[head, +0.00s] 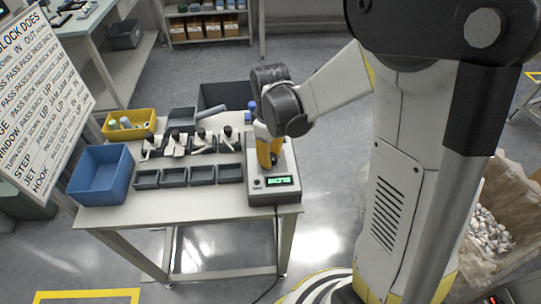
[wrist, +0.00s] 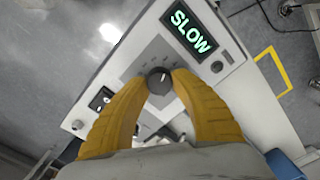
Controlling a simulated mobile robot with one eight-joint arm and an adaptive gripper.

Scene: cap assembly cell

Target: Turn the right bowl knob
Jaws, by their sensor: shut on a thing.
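A black round knob (wrist: 159,80) with a white pointer line sits on the light grey control box in the wrist view. My gripper (wrist: 160,78) has yellow fingers, and their tips close on the knob from both sides. In the head view my gripper (head: 268,160) reaches down onto the top of the control box (head: 286,196), and the fingers hide most of the knob there. A lit display (wrist: 190,27) on the box reads SLOW in the wrist view. It also shows in the head view (head: 279,181), too small to read surely.
A small dark knob (wrist: 217,67) lies beside the display.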

